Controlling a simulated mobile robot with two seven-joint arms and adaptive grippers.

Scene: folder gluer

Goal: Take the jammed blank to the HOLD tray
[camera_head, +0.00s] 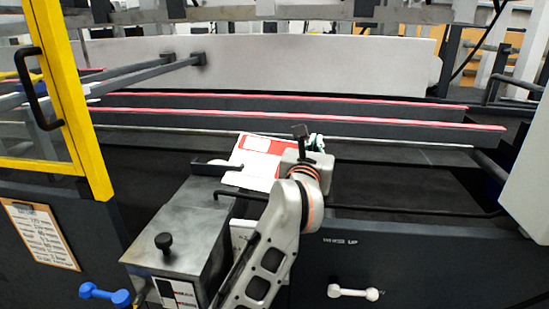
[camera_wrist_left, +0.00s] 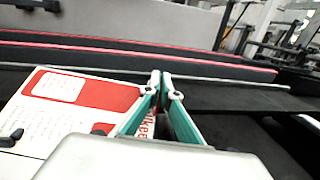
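The jammed blank (camera_head: 258,160), a white and red printed carton sheet, shows tilted above the machine's dark bed. It also fills the left of the left wrist view (camera_wrist_left: 62,118). My left gripper (camera_head: 312,145) is at the blank's right side. In the left wrist view its green-edged fingers (camera_wrist_left: 160,82) come together at the tips, with a strip of printed red and white card between them. The exact contact is partly hidden. My right gripper is not in view. I cannot make out a HOLD tray in either view.
A grey metal box with a black knob (camera_head: 163,241) stands in front, left of my arm. A black bracket (camera_head: 210,167) is close to the blank's left edge. Red-topped rails (camera_head: 300,112) run across behind. A yellow guard door (camera_head: 65,90) stands at left.

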